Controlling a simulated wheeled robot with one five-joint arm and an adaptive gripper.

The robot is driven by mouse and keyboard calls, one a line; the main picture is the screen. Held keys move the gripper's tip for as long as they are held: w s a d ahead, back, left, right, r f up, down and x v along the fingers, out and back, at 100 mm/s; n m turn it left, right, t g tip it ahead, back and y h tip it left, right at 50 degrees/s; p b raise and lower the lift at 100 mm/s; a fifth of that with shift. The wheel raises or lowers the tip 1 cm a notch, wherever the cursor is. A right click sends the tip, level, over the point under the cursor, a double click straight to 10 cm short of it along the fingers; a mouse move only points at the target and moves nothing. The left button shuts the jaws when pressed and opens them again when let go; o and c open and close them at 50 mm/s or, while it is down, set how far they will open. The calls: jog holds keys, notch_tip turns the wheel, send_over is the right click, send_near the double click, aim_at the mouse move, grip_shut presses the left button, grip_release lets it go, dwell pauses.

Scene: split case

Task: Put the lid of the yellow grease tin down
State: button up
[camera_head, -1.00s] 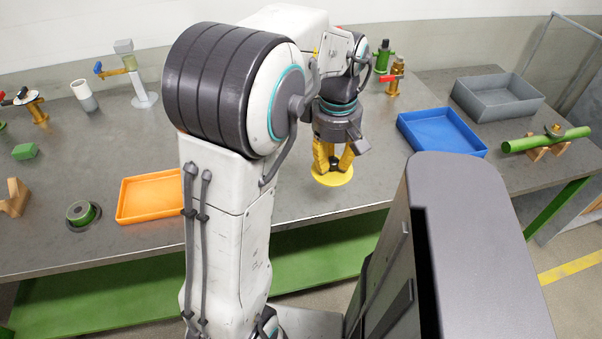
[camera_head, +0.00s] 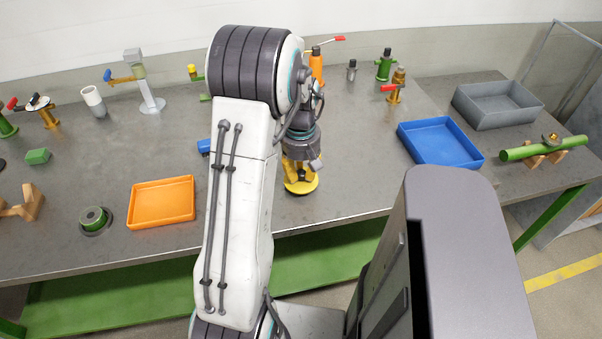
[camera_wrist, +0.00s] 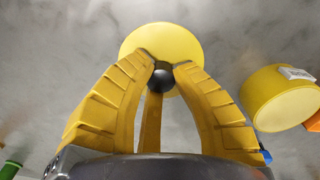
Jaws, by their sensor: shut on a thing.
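My gripper (camera_head: 301,174) is low over the front middle of the bench, pointing down. In the wrist view its yellow fingers (camera_wrist: 162,70) are shut on the dark round knob of the yellow lid (camera_wrist: 160,38). The lid is a flat yellow disc; it also shows in the head view (camera_head: 302,190) under my fingers. It looks level and close to the bench top; I cannot tell whether it touches. The yellow grease tin (camera_wrist: 282,97), with a pale label, is right of the lid in the wrist view, apart from it. My arm seems to hide it in the head view.
An orange tray (camera_head: 132,221) lies to the left and a blue tray (camera_head: 402,137) to the right. A grey bin (camera_head: 458,100) stands at the far right. Valves stand at the back. The bench (camera_head: 350,175) is clear between the lid and the blue tray.

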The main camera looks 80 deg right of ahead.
jog(key=shift+f+p, duration=0.4)
jog(key=shift+f, duration=0.55)
jog(key=shift+f, duration=0.2)
grip_shut()
jog(key=o, duration=0.9)
grip_release()
jog(key=shift+r, duration=0.15)
